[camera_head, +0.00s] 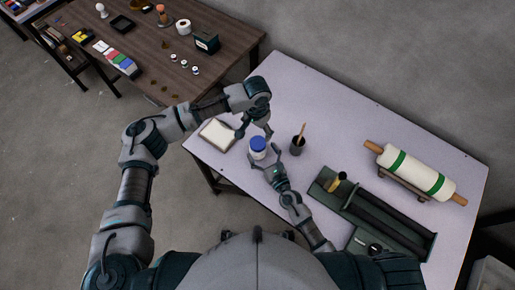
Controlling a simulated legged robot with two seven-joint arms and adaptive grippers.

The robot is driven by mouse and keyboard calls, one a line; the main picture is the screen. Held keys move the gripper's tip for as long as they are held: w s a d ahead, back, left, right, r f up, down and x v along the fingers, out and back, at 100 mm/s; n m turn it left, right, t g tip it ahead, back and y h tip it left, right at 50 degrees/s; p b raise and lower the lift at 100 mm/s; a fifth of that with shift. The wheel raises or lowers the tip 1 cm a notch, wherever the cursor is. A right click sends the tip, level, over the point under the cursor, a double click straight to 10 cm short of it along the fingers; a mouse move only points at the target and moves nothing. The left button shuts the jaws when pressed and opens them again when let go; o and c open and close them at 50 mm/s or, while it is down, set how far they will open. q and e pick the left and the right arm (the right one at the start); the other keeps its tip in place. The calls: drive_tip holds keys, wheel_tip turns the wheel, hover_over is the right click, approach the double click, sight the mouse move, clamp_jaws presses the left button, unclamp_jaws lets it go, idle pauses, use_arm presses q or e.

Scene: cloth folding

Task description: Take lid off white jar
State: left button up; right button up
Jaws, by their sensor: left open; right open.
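The white jar (258,154) stands on the light table with a blue lid (258,143) on its top. My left gripper (254,133) is open just above and behind the lid, its fingers pointing down towards it. Whether its fingers touch the lid is hard to tell. My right gripper (264,159) is open at the near side of the jar, with its fingers close to the jar's body. Contact between them and the jar cannot be made out.
A dark cup (297,145) with a brown stick stands right of the jar. A pale square tray (218,134) lies to the left. A dark green case (375,217) and a white roll with green bands (415,172) fill the right side. A brown table (150,70) stands behind.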

drive_tip(key=x, duration=0.2)
drive_tip(key=shift+w+a, duration=0.35)
drive_tip(key=shift+w, duration=0.15)
use_arm(q)
drive_tip(key=shift+d, duration=0.2)
use_arm(e)
drive_tip(key=shift+w, duration=0.2)
use_arm(q)
drive_tip(key=shift+d, duration=0.1)
use_arm(e)
drive_tip(key=shift+d, duration=0.2)
